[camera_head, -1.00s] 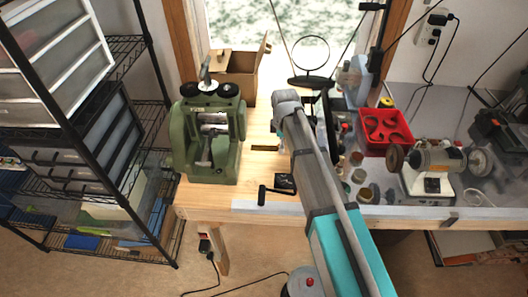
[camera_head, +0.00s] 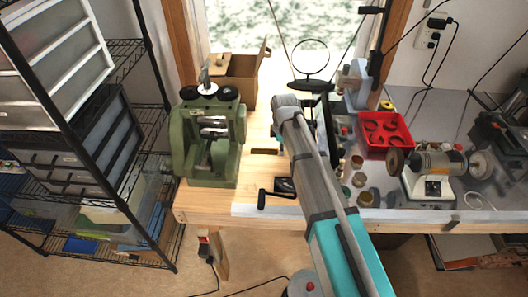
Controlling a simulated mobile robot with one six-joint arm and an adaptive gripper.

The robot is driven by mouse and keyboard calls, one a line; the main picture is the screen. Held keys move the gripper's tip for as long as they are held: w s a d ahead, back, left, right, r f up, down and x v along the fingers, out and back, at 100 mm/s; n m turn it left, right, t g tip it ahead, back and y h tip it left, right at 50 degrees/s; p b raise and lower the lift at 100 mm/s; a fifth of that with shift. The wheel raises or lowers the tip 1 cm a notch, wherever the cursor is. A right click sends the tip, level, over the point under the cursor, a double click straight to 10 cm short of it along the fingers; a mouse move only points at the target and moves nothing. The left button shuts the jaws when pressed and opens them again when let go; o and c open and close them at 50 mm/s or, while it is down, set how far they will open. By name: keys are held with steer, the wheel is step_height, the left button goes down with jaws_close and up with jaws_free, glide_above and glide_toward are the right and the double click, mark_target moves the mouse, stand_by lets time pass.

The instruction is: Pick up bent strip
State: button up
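I cannot make out a bent strip for certain. Several dark curved pieces lie in a red tray (camera_head: 365,150) on the right part of the bench, too small to identify. My arm reaches from the bottom right up over the middle of the bench, and its grey wrist end (camera_head: 287,103) is left of the red tray. My gripper's fingers cannot be made out; the arm hides what lies behind and below it.
A green rolling mill (camera_head: 207,140) stands on the wooden bench (camera_head: 255,185) left of my arm. A cardboard box (camera_head: 243,72) and a ring-shaped stand (camera_head: 311,57) are behind. Small jars (camera_head: 359,179) and a bench grinder (camera_head: 432,170) stand to the right. A wire shelf (camera_head: 160,245) stands left.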

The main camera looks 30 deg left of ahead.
jaws_close()
steer(key=shift+r, duration=0.1)
step_height(320, 180, up, 28)
steer(key=p, duration=2.8)
